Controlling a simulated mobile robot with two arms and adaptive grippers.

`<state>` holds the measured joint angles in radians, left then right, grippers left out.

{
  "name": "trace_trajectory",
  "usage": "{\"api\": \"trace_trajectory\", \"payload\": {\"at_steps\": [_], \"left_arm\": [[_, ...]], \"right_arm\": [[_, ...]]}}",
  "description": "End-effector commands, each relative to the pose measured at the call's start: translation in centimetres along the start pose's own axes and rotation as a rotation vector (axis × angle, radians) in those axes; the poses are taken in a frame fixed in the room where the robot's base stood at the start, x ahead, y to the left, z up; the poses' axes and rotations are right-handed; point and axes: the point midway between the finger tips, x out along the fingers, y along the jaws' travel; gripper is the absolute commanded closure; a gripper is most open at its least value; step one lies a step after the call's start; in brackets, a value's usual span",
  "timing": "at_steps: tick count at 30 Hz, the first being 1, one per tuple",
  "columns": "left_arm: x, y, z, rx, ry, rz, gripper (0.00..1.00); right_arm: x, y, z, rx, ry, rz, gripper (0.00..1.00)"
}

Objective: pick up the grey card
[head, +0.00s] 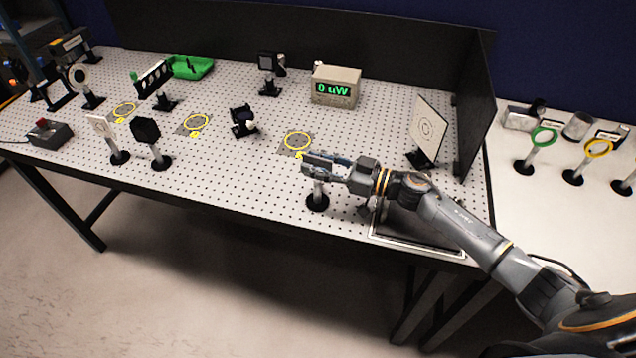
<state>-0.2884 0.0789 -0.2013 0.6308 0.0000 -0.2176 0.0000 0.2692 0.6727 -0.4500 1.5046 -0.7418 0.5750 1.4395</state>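My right gripper (312,163) reaches in from the right over the front right of the perforated table. Its fingers point left, just above a short post (318,189) on a round black base. The fingers hide the top of this post, so I cannot tell whether a grey card is mounted there or whether they hold anything. No plainly grey upright card stands out. My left gripper is not in view.
A power meter (335,87) reading 0 uW stands at the back. Yellow rings (297,141) mark spots on the table (240,175). Several black optic mounts stand left and centre. A framed dark panel (415,240) lies below my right arm. Black walls close the back and right.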

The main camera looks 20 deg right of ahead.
Motion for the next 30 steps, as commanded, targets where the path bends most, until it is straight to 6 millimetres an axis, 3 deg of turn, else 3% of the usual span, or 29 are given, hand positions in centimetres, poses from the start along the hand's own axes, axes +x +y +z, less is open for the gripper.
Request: {"api": "trace_trajectory", "payload": {"at_steps": [2,6,15,20,30], "left_arm": [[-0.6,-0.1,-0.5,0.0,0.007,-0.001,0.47],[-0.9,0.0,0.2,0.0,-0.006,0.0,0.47],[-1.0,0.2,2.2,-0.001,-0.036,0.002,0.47],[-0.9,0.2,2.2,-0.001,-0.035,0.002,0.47],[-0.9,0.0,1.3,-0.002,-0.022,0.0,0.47]], "right_arm": [[1.5,-0.1,-0.4,0.001,0.004,-0.001,0.68],[3.2,0.0,-0.2,0.001,0.002,0.0,0.68],[3.6,0.0,0.0,0.0,0.0,0.0,0.68],[3.6,0.0,-0.1,0.0,0.0,0.0,1.0],[3.6,0.0,-0.2,-0.001,0.002,-0.001,1.0]]}}
